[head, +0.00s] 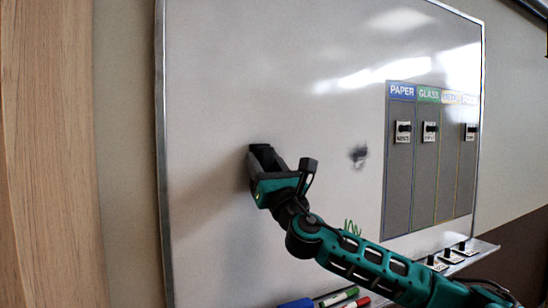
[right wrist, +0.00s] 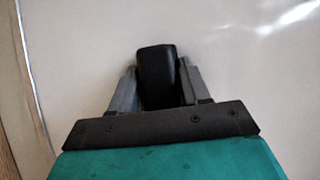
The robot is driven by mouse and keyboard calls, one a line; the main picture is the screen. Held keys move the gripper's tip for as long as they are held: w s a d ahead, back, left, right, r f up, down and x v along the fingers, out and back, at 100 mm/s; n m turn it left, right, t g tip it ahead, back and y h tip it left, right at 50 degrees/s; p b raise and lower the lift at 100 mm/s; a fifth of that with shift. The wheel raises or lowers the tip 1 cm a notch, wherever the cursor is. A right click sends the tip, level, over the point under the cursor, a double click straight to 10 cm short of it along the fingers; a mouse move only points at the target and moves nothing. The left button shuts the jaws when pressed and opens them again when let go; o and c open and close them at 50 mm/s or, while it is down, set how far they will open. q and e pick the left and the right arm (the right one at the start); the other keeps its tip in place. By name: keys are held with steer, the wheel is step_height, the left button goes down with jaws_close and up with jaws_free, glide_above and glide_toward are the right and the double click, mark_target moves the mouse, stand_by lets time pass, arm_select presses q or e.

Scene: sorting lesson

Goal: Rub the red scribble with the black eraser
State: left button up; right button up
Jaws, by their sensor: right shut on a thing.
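My right gripper (head: 266,162) is shut on the black eraser (head: 261,149) at the left part of the whiteboard (head: 215,75). In the right wrist view the eraser (right wrist: 157,72) stands between the two grey fingers, its end at or very near the board; I cannot tell whether it touches. No red scribble shows in either view; the gripper and arm may hide part of the board. A dark grey smudge (head: 358,155) is right of the gripper. My left gripper is not in view.
A green scribble (head: 351,227) shows just above my right arm. Grey sorting columns headed PAPER (head: 402,91) and GLASS (head: 428,95), with magnet-held cards, stand at right.

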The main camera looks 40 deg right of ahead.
steer(key=shift+w+a+f, duration=0.1)
steer(key=shift+w+a, duration=0.1)
steer(key=shift+a, duration=0.3)
steer(key=shift+s+f, duration=0.1)
steer(key=shift+s, duration=0.15)
steer(key=s+b, duration=0.1)
steer(key=s, duration=0.1)
steer(key=s+a+b, duration=0.1)
steer(key=s+b, duration=0.1)
steer(key=shift+a+f, duration=0.1)
steer(key=shift+a, duration=0.05)
steer(key=shift+s+a, duration=0.15)
steer(key=shift+s, duration=0.2)
steer(key=shift+s+a+r+b, duration=0.1)
steer(key=shift+s+r+b, duration=0.1)
steer(key=shift+s+b, duration=0.1)
